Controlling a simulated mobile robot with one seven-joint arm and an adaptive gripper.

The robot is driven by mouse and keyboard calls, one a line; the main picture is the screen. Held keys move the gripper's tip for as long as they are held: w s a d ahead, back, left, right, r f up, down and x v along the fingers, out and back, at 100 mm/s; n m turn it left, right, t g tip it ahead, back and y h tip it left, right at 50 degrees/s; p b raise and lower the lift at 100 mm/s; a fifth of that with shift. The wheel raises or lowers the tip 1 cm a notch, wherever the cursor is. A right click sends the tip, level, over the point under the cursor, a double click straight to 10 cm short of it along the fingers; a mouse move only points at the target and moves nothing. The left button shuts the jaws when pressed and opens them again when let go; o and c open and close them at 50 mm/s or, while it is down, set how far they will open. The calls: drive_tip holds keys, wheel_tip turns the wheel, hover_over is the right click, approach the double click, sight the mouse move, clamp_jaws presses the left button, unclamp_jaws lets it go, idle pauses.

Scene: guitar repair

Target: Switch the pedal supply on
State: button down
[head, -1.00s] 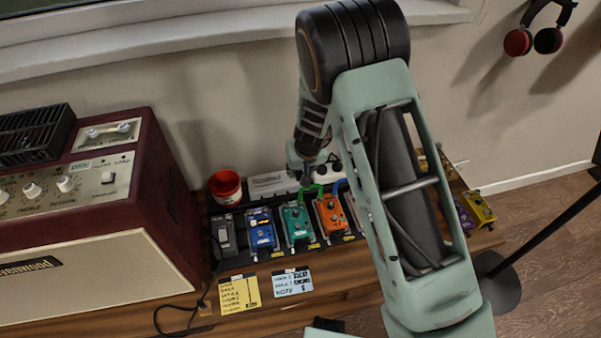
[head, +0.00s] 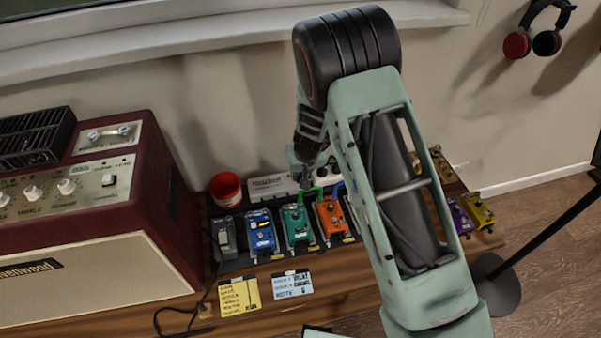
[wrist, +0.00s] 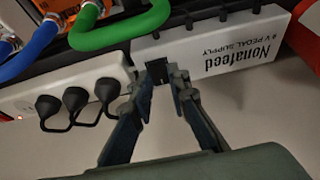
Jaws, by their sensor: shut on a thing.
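The white pedal supply (wrist: 222,42), lettered "Nonafeed", fills the upper right of the wrist view. In the head view it stands behind the pedals against the wall (head: 270,186), partly hidden by my arm. My gripper (wrist: 164,76) is at the supply's left part, with its fingertips close together on a small black part (wrist: 159,72). I cannot tell whether this part is the supply's switch, nor its position. In the head view my gripper (head: 304,178) is small and partly hidden, above the back of the pedal row.
A white power strip (wrist: 20,98) with black plugs (wrist: 75,100) lies left of my fingers in the wrist view. A green cable (wrist: 115,35) arches close by. Several pedals (head: 262,232), a red cup (head: 226,190) and an amplifier (head: 95,260) stand near.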

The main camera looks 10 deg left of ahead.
sight(300, 178)
drive_tip(key=shift+w+a+r+g+p, duration=0.1)
drive_tip(key=shift+r+g+p, duration=0.25)
drive_tip(key=shift+p, duration=0.8)
drive_tip(key=shift+w+a+g+h+p, duration=0.15)
drive_tip(key=shift+g+h+p, duration=0.15)
drive_tip(key=shift+p, duration=0.8)
drive_tip(key=shift+w+f+g+h+p, duration=0.2)
drive_tip(key=shift+f+g+h+p, duration=0.1)
drive_tip(key=shift+g, duration=0.35)
drive_tip(key=shift+a+g, duration=0.1)
drive_tip(key=shift+g, duration=0.2)
drive_tip(key=c, duration=1.8)
unclamp_jaws()
drive_tip(key=shift+c, duration=0.2)
wheel_tip(300, 178, up, 12)
drive_tip(key=shift+s+d, duration=0.25)
drive_tip(key=shift+s, duration=0.1)
